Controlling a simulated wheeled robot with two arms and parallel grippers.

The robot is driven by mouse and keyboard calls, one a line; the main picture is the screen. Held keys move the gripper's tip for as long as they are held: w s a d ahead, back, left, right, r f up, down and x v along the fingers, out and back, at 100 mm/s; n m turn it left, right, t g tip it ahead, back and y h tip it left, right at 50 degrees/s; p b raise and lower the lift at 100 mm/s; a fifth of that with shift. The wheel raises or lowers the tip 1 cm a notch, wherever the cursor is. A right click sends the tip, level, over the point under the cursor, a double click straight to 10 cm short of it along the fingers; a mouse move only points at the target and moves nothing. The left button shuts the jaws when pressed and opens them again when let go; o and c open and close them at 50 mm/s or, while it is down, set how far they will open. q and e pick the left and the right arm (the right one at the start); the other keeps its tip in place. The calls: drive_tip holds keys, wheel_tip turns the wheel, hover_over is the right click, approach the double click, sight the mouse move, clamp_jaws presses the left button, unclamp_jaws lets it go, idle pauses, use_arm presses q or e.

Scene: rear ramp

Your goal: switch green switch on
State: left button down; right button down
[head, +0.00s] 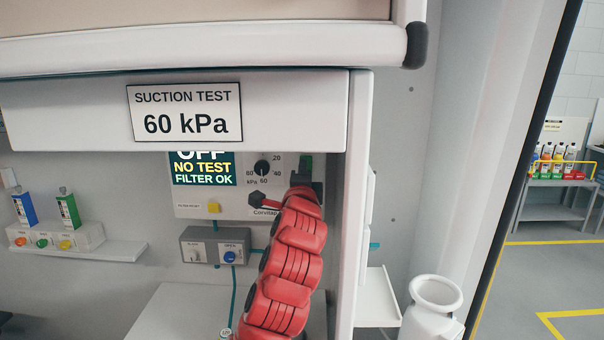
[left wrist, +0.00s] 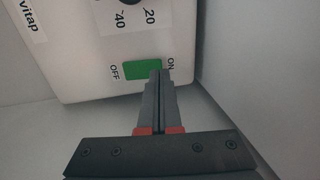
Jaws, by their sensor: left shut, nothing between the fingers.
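The green switch (left wrist: 138,71) is a rocker on the white suction panel (left wrist: 75,75), with OFF printed at its left end and ON at its right end in the left wrist view. It shows small and dark green in the head view (head: 305,162). My left gripper (left wrist: 159,75) is shut and empty, its fingertips at the ON end of the switch, overlapping its edge. I cannot tell whether they touch it. In the head view the gripper (head: 303,178) is just below the switch, above my red arm. The panel's screen (head: 203,168) reads OFF, NO TEST, FILTER OK.
A black dial (head: 262,168) and a yellow button (head: 214,208) are on the same panel. A grey box (head: 215,247) with a blue knob is below. The SUCTION TEST 60 kPa sign (head: 186,112) is on the overhang above. A side wall (head: 354,200) stands close right.

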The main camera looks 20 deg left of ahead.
use_arm(q)
drive_tip(key=shift+x, duration=1.15)
drive_tip(key=shift+p, duration=0.3)
drive_tip(key=shift+w+a+r+g+p, duration=0.15)
drive_tip(key=shift+w+g+p, duration=0.15)
drive_tip(key=shift+p, duration=0.55)
drive_tip(key=shift+s, duration=0.1)
